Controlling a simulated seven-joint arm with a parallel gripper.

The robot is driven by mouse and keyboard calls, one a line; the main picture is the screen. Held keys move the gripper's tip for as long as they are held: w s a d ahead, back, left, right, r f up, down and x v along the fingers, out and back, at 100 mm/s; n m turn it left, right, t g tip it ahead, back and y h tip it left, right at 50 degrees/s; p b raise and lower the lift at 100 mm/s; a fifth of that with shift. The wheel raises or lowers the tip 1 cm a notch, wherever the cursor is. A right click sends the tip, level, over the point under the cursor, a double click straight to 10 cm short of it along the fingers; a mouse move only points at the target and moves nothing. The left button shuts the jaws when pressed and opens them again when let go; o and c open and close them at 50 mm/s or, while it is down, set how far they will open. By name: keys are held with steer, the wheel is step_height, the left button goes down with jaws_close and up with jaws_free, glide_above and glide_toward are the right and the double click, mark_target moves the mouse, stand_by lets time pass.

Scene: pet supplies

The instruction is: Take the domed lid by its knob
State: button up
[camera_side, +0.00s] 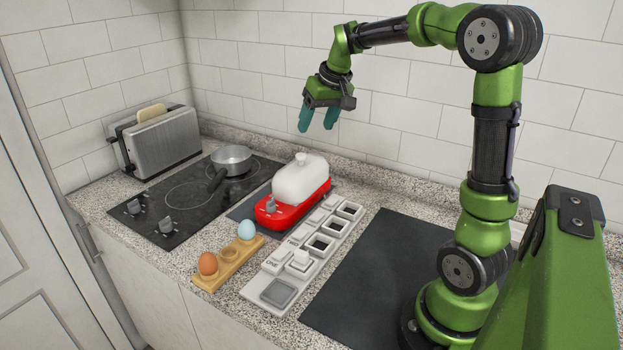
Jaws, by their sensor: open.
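The domed lid (301,180) is white and rounded and sits on a red base (286,212) with a grey dial at its front. Its small knob (301,158) stands up on top. My gripper (318,126) hangs above and slightly to the right of the lid, with its two teal fingers apart and pointing down. Nothing is between the fingers. The fingers are clear of the knob in this view; the exact distance is hard to judge.
A wooden holder (229,263) with a brown egg (208,263) and a blue egg (247,230) stands in front. A white tray (267,292) with square slots lies beside the red base. A pot (232,158) sits on the cooktop (150,207); a toaster (157,141) stands behind. The dark mat (365,275) is clear.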

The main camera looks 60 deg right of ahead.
steer(key=w+d, duration=0.2)
steer(key=d, duration=0.1)
steer(key=n, duration=0.2)
glide_above(300, 154)
steer(key=s+a, duration=0.1)
steer(key=s, duration=0.3)
step_height(300, 154, down, 7)
steer(key=shift+w+x, duration=0.2)
steer(key=shift+x, duration=1.5)
steer(key=shift+w+x, duration=0.25)
steer(key=shift+x, duration=1.45)
steer(key=shift+d+r, duration=0.15)
steer(key=shift+r, duration=0.1)
jaws_close()
